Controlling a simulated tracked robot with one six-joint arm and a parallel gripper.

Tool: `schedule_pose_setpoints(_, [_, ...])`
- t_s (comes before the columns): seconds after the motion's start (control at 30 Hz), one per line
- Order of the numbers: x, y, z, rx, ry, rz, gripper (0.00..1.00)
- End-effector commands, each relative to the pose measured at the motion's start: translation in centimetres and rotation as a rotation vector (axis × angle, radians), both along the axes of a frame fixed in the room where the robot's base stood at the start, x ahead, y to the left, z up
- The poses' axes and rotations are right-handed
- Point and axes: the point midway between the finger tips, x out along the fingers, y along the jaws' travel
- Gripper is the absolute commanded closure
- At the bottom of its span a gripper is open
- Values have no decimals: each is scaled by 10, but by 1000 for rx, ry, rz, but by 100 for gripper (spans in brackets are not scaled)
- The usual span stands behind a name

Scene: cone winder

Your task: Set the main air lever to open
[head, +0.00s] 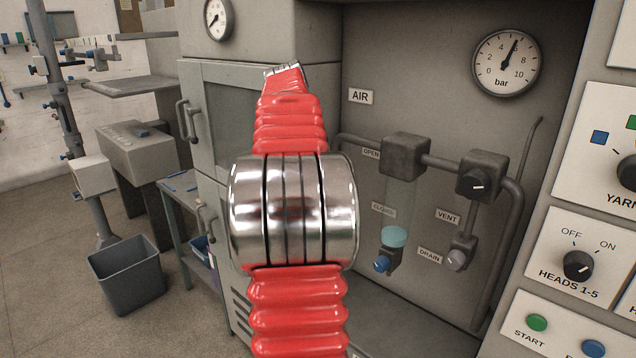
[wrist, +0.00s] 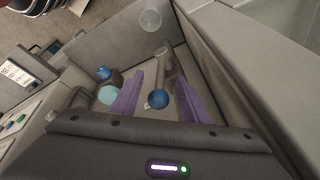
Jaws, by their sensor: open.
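The main air lever (wrist: 165,65) shows in the wrist view as a grey arm ending in a blue ball knob (wrist: 158,99). My gripper (wrist: 160,80) is open, with its purple fingers to the left and right of the knob. No contact with the knob is clear. In the head view, the lever and my gripper are hidden behind my red arm. The OPEN label (head: 371,153) and the CLOSED label (head: 384,211) show to the right of my arm, OPEN above CLOSED. I cannot tell which label the lever points to.
A filter unit (head: 405,156) with a pale blue bowl, a VENT valve (head: 478,176) and pipes stand right of the labels. A bar gauge (head: 507,63) hangs above. A control panel (head: 577,266) flanks the recess at right, and a cabinet (head: 221,110) at left.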

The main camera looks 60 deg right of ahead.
Motion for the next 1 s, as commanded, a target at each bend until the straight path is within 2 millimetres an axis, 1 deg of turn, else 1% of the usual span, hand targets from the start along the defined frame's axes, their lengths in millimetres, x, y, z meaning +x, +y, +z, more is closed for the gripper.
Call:
schedule_pose_setpoints(0.17, [1, 1, 4, -2, 0, 0, 58])
schedule_pose_setpoints(0.27, [3, 3, 12, -4, -2, 1, 58])
schedule_pose_setpoints(0.37, [5, 6, 24, -4, -2, 1, 58])
schedule_pose_setpoints(0.7, [16, 21, 73, -3, -2, 2, 58])
schedule_pose_setpoints(1.0, [22, 32, 108, -1, -1, 2, 58])
